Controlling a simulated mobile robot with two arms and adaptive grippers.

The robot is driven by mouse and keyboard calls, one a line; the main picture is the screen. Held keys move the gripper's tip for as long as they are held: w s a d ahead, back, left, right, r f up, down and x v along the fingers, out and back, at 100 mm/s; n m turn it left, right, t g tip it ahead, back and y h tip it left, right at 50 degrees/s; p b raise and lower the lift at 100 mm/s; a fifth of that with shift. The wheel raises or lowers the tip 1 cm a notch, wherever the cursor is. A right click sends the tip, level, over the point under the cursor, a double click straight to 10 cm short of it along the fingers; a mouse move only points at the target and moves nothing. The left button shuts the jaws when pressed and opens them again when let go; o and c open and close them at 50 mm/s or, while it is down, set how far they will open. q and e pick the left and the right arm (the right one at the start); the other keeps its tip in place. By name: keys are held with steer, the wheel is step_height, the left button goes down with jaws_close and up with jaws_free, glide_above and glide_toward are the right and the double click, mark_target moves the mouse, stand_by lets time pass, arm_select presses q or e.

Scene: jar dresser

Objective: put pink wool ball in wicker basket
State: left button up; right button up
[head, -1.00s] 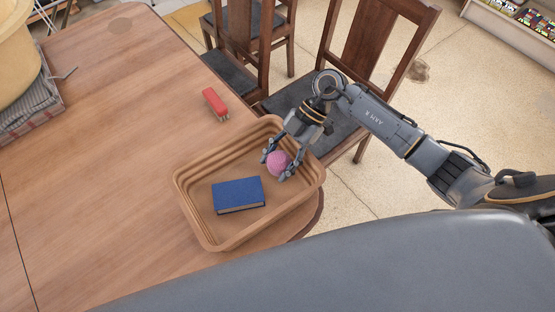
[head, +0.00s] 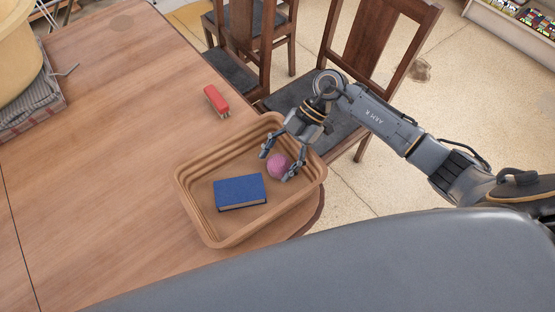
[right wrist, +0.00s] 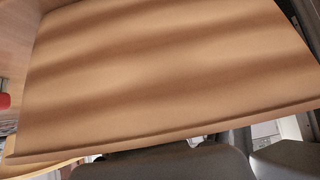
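The pink wool ball (head: 279,166) is inside the wicker basket (head: 208,232), near its right end. The basket is a tan, ribbed, rectangular tray on the table. My right gripper (head: 278,164) reaches down over the basket's far right rim. Its fingers are spread, with the ball between or just below them and a gap on the left finger's side. Whether the right finger touches the ball I cannot tell. In the right wrist view a tan ribbed surface, likely the basket wall (right wrist: 160,75), fills most of the picture and the ball is hidden. My left gripper is not in view.
A blue book (head: 240,191) lies in the basket, left of the ball. A red stapler-like object (head: 216,101) is on the wooden table (head: 100,150) behind the basket. Wooden chairs (head: 362,45) stand close beyond the table edge.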

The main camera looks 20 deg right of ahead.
steer(key=shift+s+d+f, duration=0.15)
steer(key=shift+s+f, duration=0.2)
steer(key=shift+f, duration=0.15)
steer(key=shift+r, duration=0.2)
steer(key=p+v, duration=0.6)
steer(key=v, duration=0.7)
steer(key=shift+w+a+r, duration=0.25)
steer(key=shift+a+r, duration=0.1)
steer(key=shift+a, duration=0.05)
